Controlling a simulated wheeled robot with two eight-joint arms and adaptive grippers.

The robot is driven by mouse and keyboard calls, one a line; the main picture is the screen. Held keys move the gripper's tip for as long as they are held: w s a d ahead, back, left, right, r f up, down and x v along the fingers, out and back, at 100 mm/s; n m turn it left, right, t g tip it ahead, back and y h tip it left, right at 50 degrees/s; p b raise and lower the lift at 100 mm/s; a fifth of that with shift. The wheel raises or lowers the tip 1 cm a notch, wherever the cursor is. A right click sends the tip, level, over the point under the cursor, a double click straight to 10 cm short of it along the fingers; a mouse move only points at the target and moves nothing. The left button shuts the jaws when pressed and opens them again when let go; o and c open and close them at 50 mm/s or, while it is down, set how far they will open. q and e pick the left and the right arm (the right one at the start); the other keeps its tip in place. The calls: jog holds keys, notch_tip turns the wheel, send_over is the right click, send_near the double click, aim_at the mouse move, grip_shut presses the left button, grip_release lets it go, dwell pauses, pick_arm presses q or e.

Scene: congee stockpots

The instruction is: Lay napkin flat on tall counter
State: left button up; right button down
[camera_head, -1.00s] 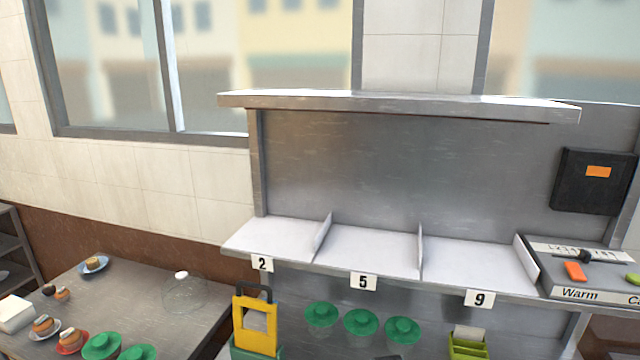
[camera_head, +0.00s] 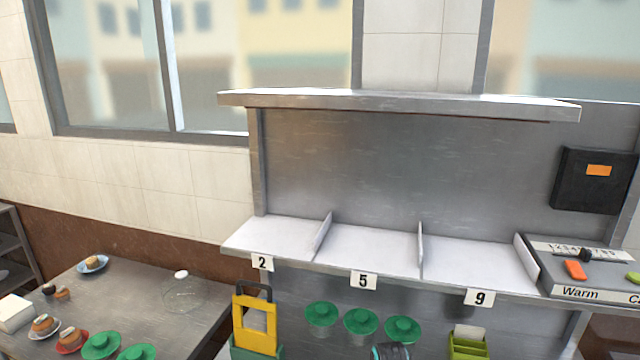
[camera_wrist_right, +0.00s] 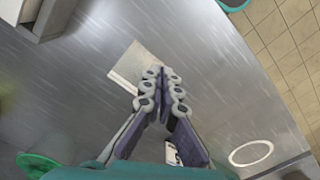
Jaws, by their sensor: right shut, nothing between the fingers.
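A pale beige square that looks like the napkin (camera_wrist_right: 126,68) lies on a brushed-steel surface (camera_wrist_right: 215,75) in the right wrist view. It looks flat, and its right part is hidden behind my fingers. My right gripper (camera_wrist_right: 163,74) is shut and empty, with its fingertips over or beside the square's right edge. I cannot tell whether they touch it. A dark and teal part of my right arm (camera_head: 390,351) shows at the bottom of the head view. I cannot tell whether this steel surface is the tall counter. My left gripper is out of view.
The head view shows a steel shelf with bays marked 2, 5 and 9 (camera_head: 375,248), green lids (camera_head: 361,321), a yellow holder (camera_head: 255,325) and a left table (camera_head: 130,290) with plates. In the wrist view a white ring (camera_wrist_right: 250,153) and tiled floor (camera_wrist_right: 290,45) lie right.

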jog(key=shift+w+d, duration=0.2)
jog(key=shift+w, duration=0.5)
jog(key=shift+w+d, duration=0.2)
jog(key=shift+w, duration=0.45)
jog(key=shift+w+d, duration=0.2)
jog(key=shift+w, duration=0.5)
notch_tip(320, 180, up, 8)
jog(key=p, duration=0.5)
jog(key=s+d+r+m+t+b, duration=0.1)
jog(key=s+r+t+b, duration=0.1)
jog(key=s, duration=0.6)
jog(key=s+d+r+m+t+b, duration=0.1)
jog(key=s+r+t+b, duration=0.2)
jog(key=s, duration=0.6)
jog(key=shift+s+d+r+m+t+b, duration=0.2)
jog(key=shift+s+d+m+t+b, duration=0.15)
jog(key=shift+t+b, duration=0.8)
